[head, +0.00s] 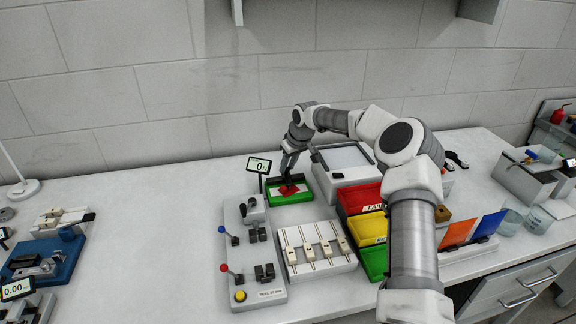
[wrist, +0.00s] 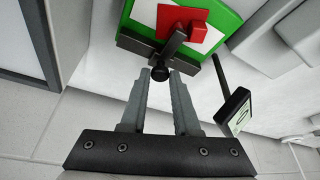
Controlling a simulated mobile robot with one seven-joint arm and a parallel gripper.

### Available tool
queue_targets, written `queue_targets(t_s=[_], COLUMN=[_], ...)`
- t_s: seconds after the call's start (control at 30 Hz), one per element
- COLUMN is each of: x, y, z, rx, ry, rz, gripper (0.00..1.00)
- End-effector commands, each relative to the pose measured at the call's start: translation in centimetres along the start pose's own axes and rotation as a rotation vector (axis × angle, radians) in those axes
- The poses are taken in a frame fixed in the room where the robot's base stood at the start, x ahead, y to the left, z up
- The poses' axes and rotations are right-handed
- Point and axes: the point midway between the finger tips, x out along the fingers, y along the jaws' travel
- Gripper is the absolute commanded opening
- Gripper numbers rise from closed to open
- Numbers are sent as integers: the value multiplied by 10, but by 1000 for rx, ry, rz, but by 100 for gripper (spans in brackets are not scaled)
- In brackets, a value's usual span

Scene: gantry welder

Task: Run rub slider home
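The rub slider is a red block (wrist: 182,22) on a green base (wrist: 229,20) with a white patch under the red block. A dark bar (wrist: 172,42) runs from the red block to a round black knob (wrist: 160,73). In the head view the green base (head: 291,198) and red block (head: 291,189) sit at the back of the bench. My gripper (head: 287,172) reaches down over them. In the wrist view my gripper (wrist: 159,75) is open, its fingertips on either side of the knob. I cannot tell whether they touch it.
A small display (head: 259,165) on a post stands left of the green base; it also shows in the wrist view (wrist: 233,111). A grey box (head: 345,162) stands close on the right.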

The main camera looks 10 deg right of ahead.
Motion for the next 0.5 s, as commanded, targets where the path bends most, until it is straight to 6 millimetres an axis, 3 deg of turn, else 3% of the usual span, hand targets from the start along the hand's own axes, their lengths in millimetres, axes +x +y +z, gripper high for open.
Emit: queue_targets(t_s=[0.5], x=[0], y=[0], z=[0], rx=[0], ry=[-1], rz=[0], gripper=[0])
